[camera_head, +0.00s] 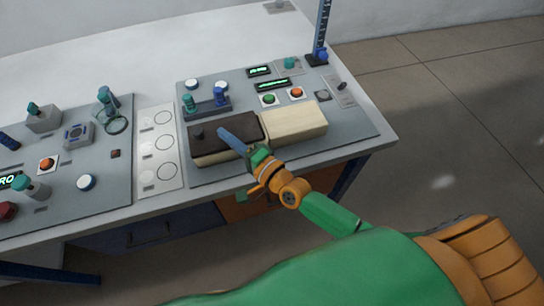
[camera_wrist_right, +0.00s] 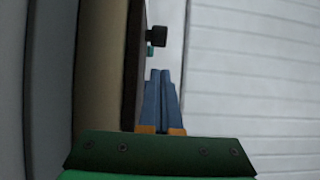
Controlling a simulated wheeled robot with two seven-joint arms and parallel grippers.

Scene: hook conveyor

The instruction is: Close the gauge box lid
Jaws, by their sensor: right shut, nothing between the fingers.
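The gauge box is a long block on the right panel of the console. Its left part has a dark brown top (camera_head: 228,128) with a small dark knob (camera_head: 197,133) near the left end, over a cream side. Its right part is a plain cream block (camera_head: 297,122). I cannot tell for sure which part is the lid. My right gripper (camera_head: 222,132) is shut and empty, its blue fingers above the brown part, pointing up-left. In the right wrist view the shut fingers (camera_wrist_right: 161,72) lie beside the brown edge (camera_wrist_right: 133,65), with the knob (camera_wrist_right: 155,37) ahead. My left gripper is out of view.
A blue post (camera_head: 323,30) rises at the back right. White dials (camera_head: 160,145) lie left of the box. The panel's right front is clear.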

